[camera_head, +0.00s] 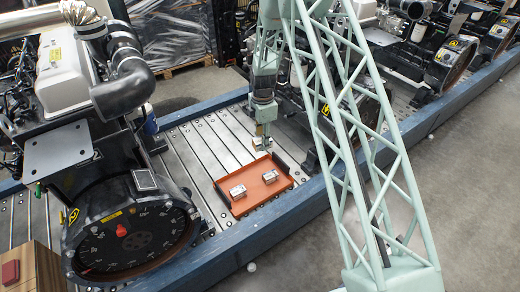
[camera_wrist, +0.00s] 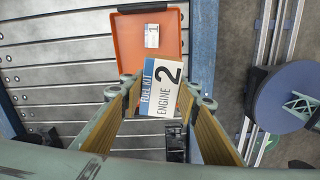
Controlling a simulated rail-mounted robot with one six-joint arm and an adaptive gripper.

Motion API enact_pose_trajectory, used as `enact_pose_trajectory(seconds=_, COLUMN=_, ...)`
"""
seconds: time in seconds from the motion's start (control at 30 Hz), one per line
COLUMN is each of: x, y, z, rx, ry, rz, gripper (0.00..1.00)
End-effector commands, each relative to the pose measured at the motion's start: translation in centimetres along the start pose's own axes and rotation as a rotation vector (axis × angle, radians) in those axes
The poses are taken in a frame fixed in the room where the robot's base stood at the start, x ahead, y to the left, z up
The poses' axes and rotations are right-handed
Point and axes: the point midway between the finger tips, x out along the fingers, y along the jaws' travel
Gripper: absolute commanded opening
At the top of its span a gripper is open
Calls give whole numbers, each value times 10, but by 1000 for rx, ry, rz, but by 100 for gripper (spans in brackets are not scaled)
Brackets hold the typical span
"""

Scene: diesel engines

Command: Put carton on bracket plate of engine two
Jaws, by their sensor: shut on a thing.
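My gripper (camera_head: 263,143) is shut on a white carton with a blue band (camera_wrist: 161,88), held above the orange tray's near part. The carton's label reads "FUEL KIT ENGINE 2" in the wrist view, where my gripper's two fingers (camera_wrist: 163,92) stand on either side of it. In the head view the held carton is small and its outline unclear. A grey bracket plate (camera_head: 58,151) with holes sits on top of the large left engine (camera_head: 130,235); it looks bare. Another engine (camera_head: 352,125) stands partly hidden behind my arm.
The orange tray (camera_head: 255,205) lies on the slatted metal bed (camera_head: 200,150) and holds small boxes (camera_head: 238,192); one in the wrist view (camera_wrist: 152,36) is marked 1. A blue rail (camera_head: 262,240) edges the bed.

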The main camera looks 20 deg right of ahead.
Motion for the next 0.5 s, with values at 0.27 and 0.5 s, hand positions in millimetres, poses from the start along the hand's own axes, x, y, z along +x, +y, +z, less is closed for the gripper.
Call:
enact_pose_trajectory(seconds=0.27, x=-72, y=-17, z=4, rx=25, ry=0, rz=2, gripper=17)
enact_pose_trajectory(seconds=0.5, x=-128, y=-36, z=7, rx=47, ry=0, rz=2, gripper=17)
